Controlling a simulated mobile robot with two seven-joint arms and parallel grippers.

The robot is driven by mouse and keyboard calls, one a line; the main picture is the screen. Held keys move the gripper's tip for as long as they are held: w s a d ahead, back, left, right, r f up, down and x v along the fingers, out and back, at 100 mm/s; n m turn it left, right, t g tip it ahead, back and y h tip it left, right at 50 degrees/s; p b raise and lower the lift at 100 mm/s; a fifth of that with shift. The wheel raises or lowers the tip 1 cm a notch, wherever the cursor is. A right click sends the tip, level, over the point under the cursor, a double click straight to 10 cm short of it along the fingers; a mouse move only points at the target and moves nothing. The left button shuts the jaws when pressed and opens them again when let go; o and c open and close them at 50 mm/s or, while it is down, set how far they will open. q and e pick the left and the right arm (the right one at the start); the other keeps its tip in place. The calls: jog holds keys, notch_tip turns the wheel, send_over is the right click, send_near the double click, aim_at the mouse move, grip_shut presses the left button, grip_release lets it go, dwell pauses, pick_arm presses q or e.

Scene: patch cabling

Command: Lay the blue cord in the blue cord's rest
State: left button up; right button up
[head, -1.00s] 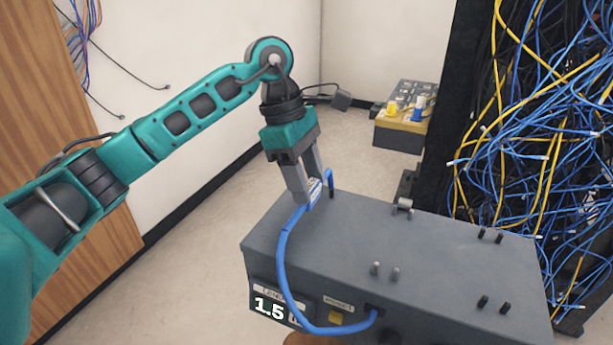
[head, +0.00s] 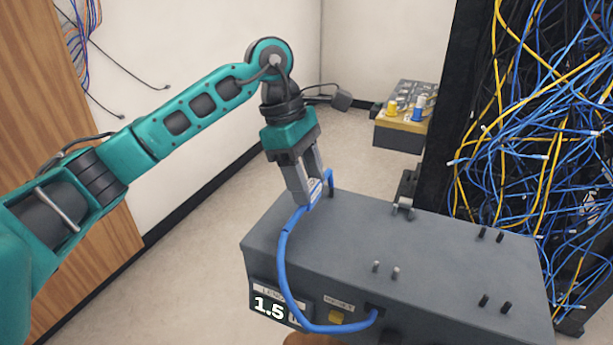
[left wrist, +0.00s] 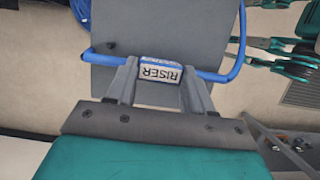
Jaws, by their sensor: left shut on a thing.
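The blue cord (head: 283,262) comes out of the front of a grey box (head: 350,225). It loops up the box's left front to my left gripper (head: 311,192), and a short length continues past the fingers to the box's back edge. My left gripper is shut on the cord at a tag reading RISER (left wrist: 160,74), which shows between the fingers in the left wrist view. The fingers are close over the box top at its back left corner; I cannot tell whether they touch it. Light pegs (head: 386,270) stand on the box top; which pegs form the blue cord's rest is unclear. My right gripper is not in view.
Dark peg pairs (head: 491,235) stand at the right of the box top. A display reading 1.5 (head: 270,307) is on the box front. A rack full of blue and yellow cables (head: 545,150) is at the right. A yellow-topped case (head: 403,127) sits behind.

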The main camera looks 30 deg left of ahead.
pick_arm(q)
jog(key=shift+f+b, duration=1.25)
jog(key=shift+f, duration=0.45)
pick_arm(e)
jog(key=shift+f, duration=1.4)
pick_arm(q)
jog(key=o, duration=1.5)
jog(key=shift+c, duration=0.2)
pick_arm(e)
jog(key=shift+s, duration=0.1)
pick_arm(q)
jog(key=shift+v, duration=0.85)
jog(key=p+v, duration=0.1)
jog(key=v, duration=1)
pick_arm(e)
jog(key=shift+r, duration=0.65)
